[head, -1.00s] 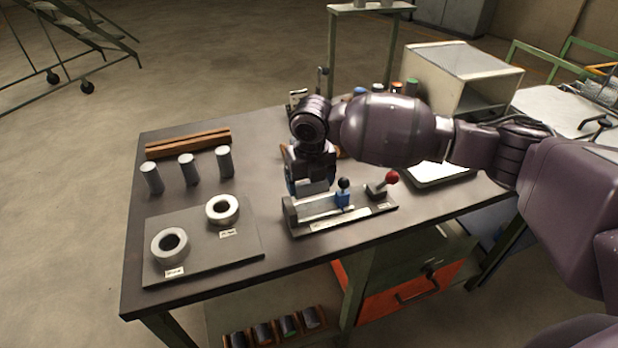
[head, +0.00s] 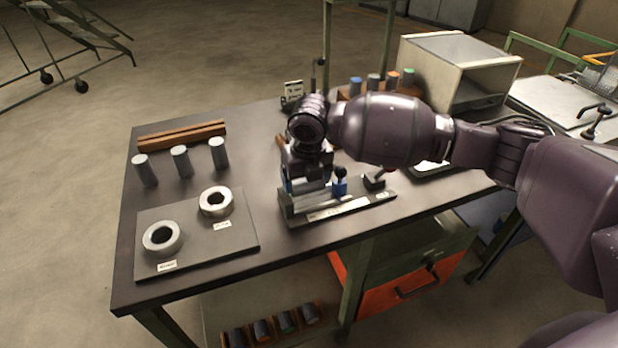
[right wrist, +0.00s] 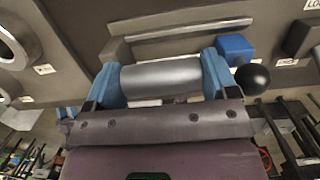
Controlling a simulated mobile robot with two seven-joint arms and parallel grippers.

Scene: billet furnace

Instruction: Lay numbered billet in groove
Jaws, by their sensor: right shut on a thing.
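My right gripper (head: 306,184) is just above and behind the left part of the grooved fixture (head: 350,208). In the right wrist view, its blue fingers (right wrist: 162,80) are shut on a plain grey billet (right wrist: 160,75), which lies crosswise between them. No number shows on its visible side. The long groove of the fixture (right wrist: 190,33) runs roughly parallel to the billet; whether they touch cannot be told. A blue block with a black knob (head: 340,186) sits at the groove's right part. In the head view the billet is mostly hidden by the gripper. My left gripper is out of view.
Three grey billets (head: 181,161) stand upright at the left, before a wooden rail (head: 182,136). Two metal rings (head: 216,201) lie on a labelled plate (head: 195,245). Several colour-topped billets (head: 374,82) and a metal box (head: 455,70) stand behind.

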